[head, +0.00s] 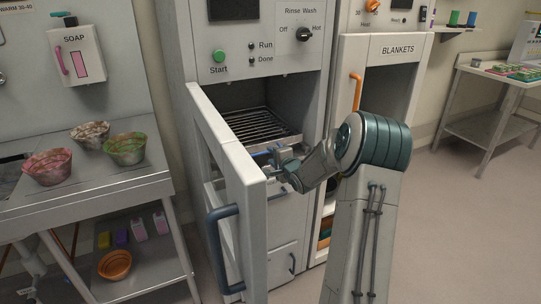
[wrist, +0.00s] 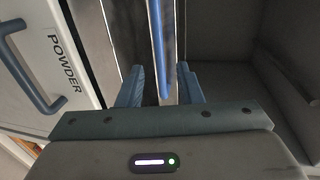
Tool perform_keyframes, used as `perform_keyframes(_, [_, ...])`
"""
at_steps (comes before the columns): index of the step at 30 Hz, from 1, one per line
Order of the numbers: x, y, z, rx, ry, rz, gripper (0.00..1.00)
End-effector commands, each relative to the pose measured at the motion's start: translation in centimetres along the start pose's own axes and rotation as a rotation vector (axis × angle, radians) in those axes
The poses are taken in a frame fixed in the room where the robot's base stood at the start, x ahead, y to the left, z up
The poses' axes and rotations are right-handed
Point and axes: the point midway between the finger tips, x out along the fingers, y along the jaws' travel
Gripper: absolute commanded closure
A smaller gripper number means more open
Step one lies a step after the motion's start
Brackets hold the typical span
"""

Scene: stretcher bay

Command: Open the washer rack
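The washer rack (head: 262,126) is a dark wire shelf inside the open washer chamber, with a pale front edge. A blue bar (wrist: 157,45) runs along its front and also shows in the head view, partly hidden by my gripper. My gripper (head: 272,165) is at the rack's front, reaching in from the right. In the wrist view its two blue fingers (wrist: 160,88) are apart, with the end of the blue bar between them. Gaps show beside the bar, so the fingers do not look closed on it. Whether one touches it I cannot tell.
The washer door (head: 233,165) stands open to the left of my gripper, its blue handle (head: 222,245) outward. A POWDER drawer front (wrist: 50,60) is close by. The blankets cabinet (head: 385,75) stands right. A counter with bowls (head: 125,148) is left; floor at right is clear.

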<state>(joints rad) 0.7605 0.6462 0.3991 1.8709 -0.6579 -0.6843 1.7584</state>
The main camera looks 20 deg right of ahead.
Motion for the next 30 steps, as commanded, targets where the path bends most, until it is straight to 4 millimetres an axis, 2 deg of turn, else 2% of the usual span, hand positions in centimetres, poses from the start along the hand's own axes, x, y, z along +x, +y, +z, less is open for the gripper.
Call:
perform_keyframes(3, [1.7,0.0,-0.1,0.001,0.001,-0.001,0.67])
perform_keyframes(7, [2.8,0.1,-0.1,0.001,0.002,0.001,0.67])
perform_keyframes(18, [3.3,0.0,-0.2,0.001,0.004,0.000,0.67])
perform_keyframes(19, [3.3,0.0,-0.2,0.001,0.004,0.000,0.70])
perform_keyframes(22, [3.3,0.0,-0.2,0.001,0.004,0.000,0.98])
perform_keyframes(25, [3.3,0.0,-0.2,0.001,0.004,0.001,1.00])
perform_keyframes(26, [3.2,0.0,-1.1,0.001,0.007,0.000,1.00])
perform_keyframes(30, [3.1,0.0,-0.5,0.001,0.006,0.001,1.00])
